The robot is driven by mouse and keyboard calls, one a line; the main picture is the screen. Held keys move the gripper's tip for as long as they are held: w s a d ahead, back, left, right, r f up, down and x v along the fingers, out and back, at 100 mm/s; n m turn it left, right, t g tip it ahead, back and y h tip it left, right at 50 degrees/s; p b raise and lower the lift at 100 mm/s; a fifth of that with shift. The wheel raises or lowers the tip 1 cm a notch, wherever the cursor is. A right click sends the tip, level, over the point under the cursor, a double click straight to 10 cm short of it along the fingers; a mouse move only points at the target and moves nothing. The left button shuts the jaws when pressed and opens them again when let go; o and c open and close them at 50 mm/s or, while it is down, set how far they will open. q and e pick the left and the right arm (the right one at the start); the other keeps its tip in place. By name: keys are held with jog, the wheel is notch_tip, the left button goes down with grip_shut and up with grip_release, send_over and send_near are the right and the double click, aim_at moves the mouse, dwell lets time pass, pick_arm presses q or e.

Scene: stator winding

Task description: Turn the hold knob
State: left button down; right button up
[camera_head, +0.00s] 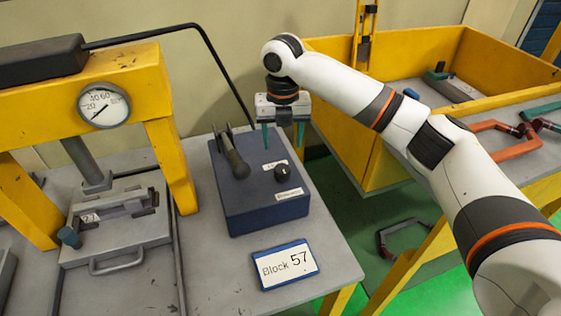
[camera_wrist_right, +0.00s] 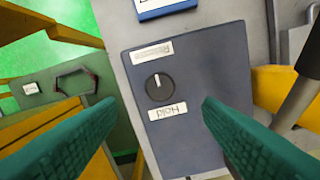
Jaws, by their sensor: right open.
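The hold knob (camera_head: 282,171) is a small black round knob on top of a dark blue control box (camera_head: 265,205). In the right wrist view the knob (camera_wrist_right: 159,89) has a white pointer line near its upper edge, and a label reading "Hold" (camera_wrist_right: 168,113) lies beside it. My right gripper (camera_head: 283,140) is open, with green fingers pointing down, above the back part of the box. In the wrist view its fingers (camera_wrist_right: 160,112) stand apart on either side of the knob's area, with nothing between them. My left gripper is not in view.
A black lever (camera_head: 235,160) stands on the same box, left of the knob. A yellow press with a gauge (camera_head: 103,106) stands at left. A "Block 57" sign (camera_head: 286,265) lies in front of the box. A yellow bin (camera_head: 345,140) is at right.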

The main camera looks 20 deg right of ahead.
aim_at(283, 169)
jog(key=f, duration=0.3)
jog(key=shift+s+f, duration=0.25)
jog(key=f+p, duration=0.1)
jog(key=f, duration=0.4)
jog(key=shift+w+f, duration=0.2)
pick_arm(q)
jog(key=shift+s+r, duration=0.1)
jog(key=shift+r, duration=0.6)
pick_arm(e)
jog(key=shift+f, duration=0.35)
